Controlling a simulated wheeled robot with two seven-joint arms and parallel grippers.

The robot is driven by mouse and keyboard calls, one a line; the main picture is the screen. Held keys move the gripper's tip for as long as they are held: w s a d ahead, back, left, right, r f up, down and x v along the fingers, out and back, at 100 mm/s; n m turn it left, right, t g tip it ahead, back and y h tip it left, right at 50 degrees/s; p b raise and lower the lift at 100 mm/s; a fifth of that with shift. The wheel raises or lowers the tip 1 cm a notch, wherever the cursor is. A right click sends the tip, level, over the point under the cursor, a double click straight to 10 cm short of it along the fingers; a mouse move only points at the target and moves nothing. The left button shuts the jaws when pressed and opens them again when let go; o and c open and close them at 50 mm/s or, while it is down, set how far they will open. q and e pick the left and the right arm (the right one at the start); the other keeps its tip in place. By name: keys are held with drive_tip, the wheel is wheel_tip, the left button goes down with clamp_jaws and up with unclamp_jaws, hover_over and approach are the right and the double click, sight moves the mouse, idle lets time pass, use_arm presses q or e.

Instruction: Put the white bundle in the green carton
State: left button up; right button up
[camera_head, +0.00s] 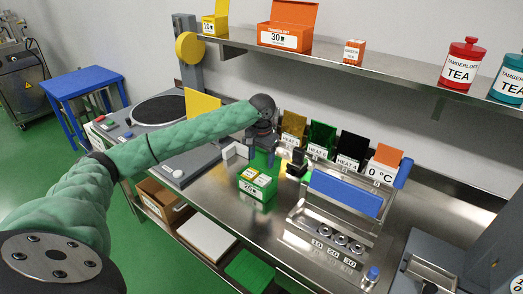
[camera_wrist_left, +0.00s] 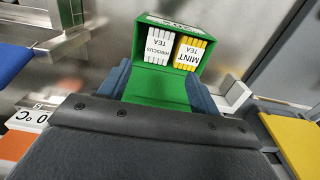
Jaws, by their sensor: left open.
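The green carton (camera_head: 270,197) stands on the steel counter with its lid raised at the back; it also shows in the left wrist view (camera_wrist_left: 158,93). The white bundle (camera_wrist_left: 158,47), marked HIBISCUS TEA, sits inside the carton beside a yellow bundle (camera_wrist_left: 191,54) marked MINT TEA. Both stand side by side in the carton. My left gripper (camera_head: 262,152) is above and behind the carton. In the left wrist view its two fingers are apart, one on each side of the green lid, with no bundle between them. I cannot tell whether they touch the lid. My right gripper is not in view.
A steel rack with a blue block (camera_head: 345,194) stands right of the carton. Coloured HEAT cards (camera_head: 322,138) line the back. A white bracket (camera_head: 236,153) stands left of the carton. A shelf (camera_head: 390,74) with boxes and tins hangs above. Counter in front of the carton is clear.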

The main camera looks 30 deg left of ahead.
use_arm(q)
drive_tip(key=shift+r+b, duration=0.8)
drive_tip(key=shift+r, duration=2.05)
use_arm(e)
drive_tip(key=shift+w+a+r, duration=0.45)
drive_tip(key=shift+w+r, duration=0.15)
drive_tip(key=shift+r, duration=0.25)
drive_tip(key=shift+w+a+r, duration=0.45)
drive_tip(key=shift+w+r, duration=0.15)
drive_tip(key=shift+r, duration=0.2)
use_arm(q)
drive_tip(key=shift+s+f, duration=0.1)
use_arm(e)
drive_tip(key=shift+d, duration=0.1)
